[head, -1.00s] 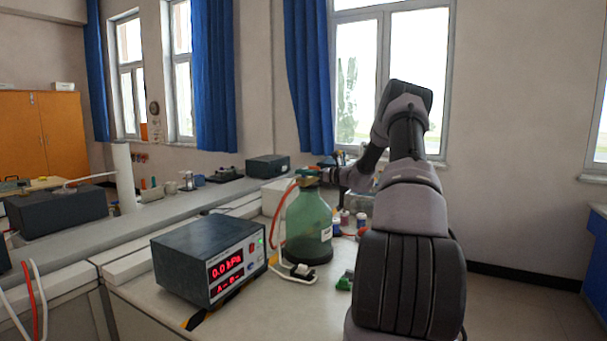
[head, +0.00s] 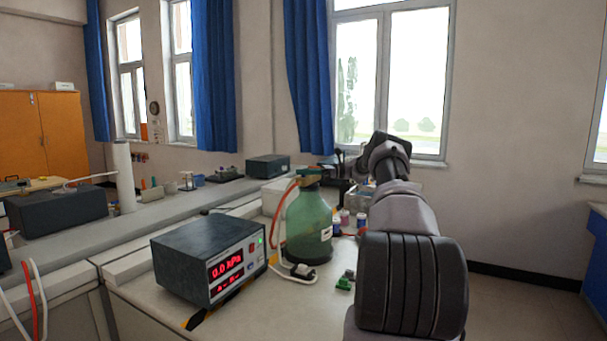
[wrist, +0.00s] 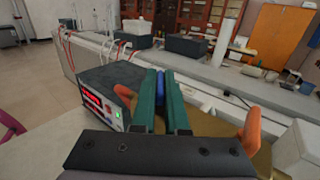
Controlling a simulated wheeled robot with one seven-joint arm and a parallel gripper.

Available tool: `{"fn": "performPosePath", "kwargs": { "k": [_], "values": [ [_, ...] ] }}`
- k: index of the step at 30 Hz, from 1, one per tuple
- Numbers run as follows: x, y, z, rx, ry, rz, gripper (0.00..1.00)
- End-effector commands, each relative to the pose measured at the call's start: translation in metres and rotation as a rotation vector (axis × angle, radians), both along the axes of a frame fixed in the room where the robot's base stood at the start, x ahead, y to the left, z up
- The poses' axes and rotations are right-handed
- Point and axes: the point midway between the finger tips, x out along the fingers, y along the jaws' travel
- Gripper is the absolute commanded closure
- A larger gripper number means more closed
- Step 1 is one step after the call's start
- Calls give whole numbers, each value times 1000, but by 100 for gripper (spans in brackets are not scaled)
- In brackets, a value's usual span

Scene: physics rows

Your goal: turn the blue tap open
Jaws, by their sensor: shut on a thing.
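In the wrist view my gripper (wrist: 160,78) has its two long green fingers close together around the blue tap (wrist: 160,88). Only a narrow strip of the tap shows between them, so its turn angle cannot be made out. Below the fingers is the brownish top of the bottle, with an orange hose end (wrist: 250,130) on the right and another (wrist: 124,93) on the left. In the head view the green glass bottle (head: 308,222) stands upright on the bench, with orange-red tubing at its neck. The fingers and the tap cannot be made out clearly there.
A white cable and a small green object (head: 344,282) lie in front of the bottle. Small jars (head: 345,217) stand right of it. The bench's front middle is mostly clear.

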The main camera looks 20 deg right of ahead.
Motion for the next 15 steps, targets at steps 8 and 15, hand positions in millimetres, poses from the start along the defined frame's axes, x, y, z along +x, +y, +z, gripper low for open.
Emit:
{"fn": "performPosePath", "kwargs": {
  "k": [8,15],
  "values": [
    [0,-1,0,1,-2,77,100],
    [0,-1,0,2,-2,124,100]
  ]
}}
